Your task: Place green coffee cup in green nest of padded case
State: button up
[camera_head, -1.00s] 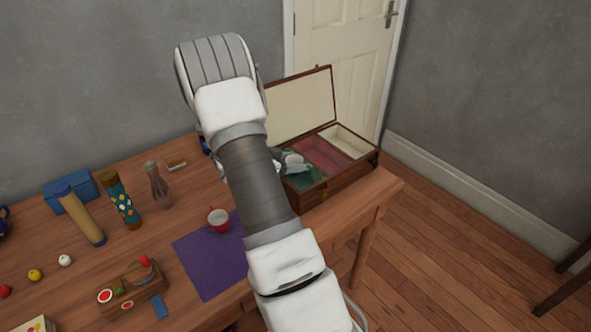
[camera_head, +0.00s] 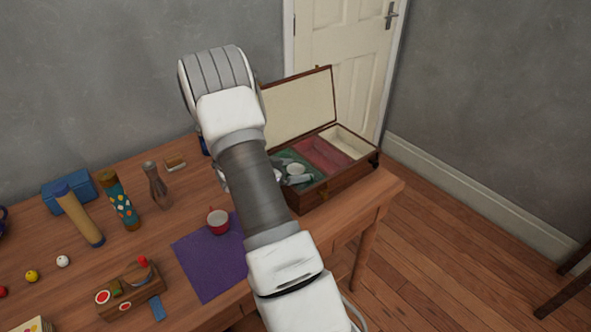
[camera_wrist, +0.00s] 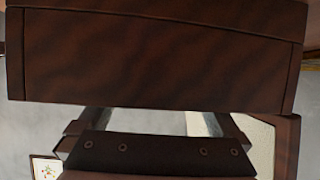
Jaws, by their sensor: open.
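The open padded case (camera_head: 345,178) stands at the right end of the table. Its green nest (camera_head: 284,157) is the left compartment. A small cup with a pale round inside (camera_head: 296,169) shows at that nest; I take it for the green coffee cup, but its outer colour is mostly hidden. In the wrist view the open gripper (camera_wrist: 155,119) shows with a dark wooden case wall (camera_wrist: 155,60) across the top; no cup shows there.
The case also has a red compartment (camera_head: 322,154) and a cream one (camera_head: 350,143), both empty, with its lid (camera_head: 300,108) raised behind. A red cup (camera_head: 217,222) stands on a purple mat (camera_head: 207,262).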

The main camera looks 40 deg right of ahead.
jog(key=shift+r, duration=0.35)
jog(key=p+v, duration=0.2)
jog(key=v, duration=0.9)
jog(key=w+a+r+n+t+y, duration=0.4)
jog(key=w+a+r+t, duration=0.4)
jog(key=w+r, duration=0.2)
jog(key=s+a+r+n+t+y, duration=0.25)
jog(key=a+r+n+y, duration=0.4)
jog(key=a+r, duration=0.55)
jog(key=s+a+r+n+y, duration=0.2)
jog(key=s+a+n+y, duration=0.25)
jog(key=s+a, duration=0.45)
jog(key=s+d+f+n+g+h, duration=0.2)
jog(key=s+n+g, duration=0.1)
jog(key=s, duration=1.4)
jog(key=shift+s+f+n+g, duration=0.15)
jog(key=shift+s+n+g, duration=0.2)
jog(key=shift+g, duration=0.4)
jog(key=shift+d, duration=0.1)
